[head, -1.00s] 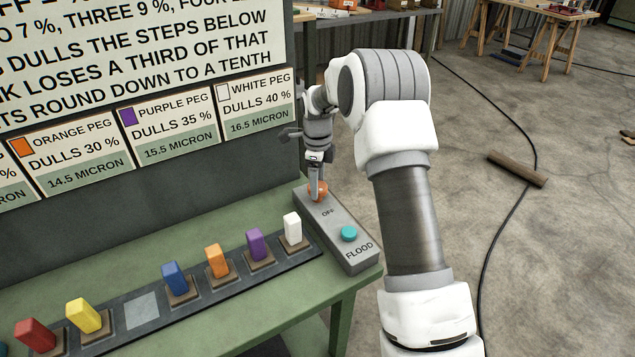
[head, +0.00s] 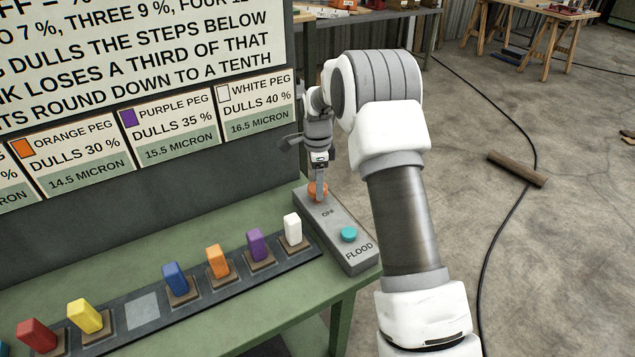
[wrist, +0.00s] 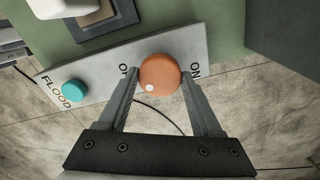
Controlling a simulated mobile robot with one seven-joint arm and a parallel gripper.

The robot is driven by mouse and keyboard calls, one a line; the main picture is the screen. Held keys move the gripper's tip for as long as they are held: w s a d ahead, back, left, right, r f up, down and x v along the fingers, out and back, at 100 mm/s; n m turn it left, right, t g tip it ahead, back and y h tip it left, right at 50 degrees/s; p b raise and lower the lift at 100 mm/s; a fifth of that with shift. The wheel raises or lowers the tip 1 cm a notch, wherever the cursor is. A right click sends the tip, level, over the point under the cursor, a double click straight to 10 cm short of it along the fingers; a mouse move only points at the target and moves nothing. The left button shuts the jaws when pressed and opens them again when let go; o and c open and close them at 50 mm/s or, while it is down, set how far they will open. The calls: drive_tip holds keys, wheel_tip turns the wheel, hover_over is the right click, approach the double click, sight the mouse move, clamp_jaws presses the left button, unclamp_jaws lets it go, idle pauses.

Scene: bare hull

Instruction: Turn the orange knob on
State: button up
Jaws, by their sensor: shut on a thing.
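The orange knob (head: 312,187) sits at the far end of a grey panel (head: 337,222) on the bench's right corner. In the wrist view the orange knob (wrist: 161,72) is between my fingers, one on each side. My gripper (head: 318,194) is shut on it from above. It also shows in the wrist view (wrist: 160,78). A small white dot marks the knob's lower left edge in the wrist view. The ON label (wrist: 195,71) is right of the knob. The label on its left is partly hidden by my left finger.
A teal button (head: 349,233) marked FLOOD is on the same panel, nearer the front. A white peg (head: 292,229) stands close to the panel's left side, in a row of coloured pegs. A sign board rises behind the bench. Open floor lies right.

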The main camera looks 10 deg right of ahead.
drive_tip(key=n, duration=0.6)
drive_tip(key=shift+r, duration=0.1)
drive_tip(key=n, duration=0.7)
drive_tip(key=shift+p, duration=0.35)
drive_tip(key=o, duration=1.4)
drive_tip(key=shift+c, duration=0.2)
wheel_tip(320, 180, up, 17)
drive_tip(key=p, duration=0.1)
drive_tip(key=shift+r, duration=0.15)
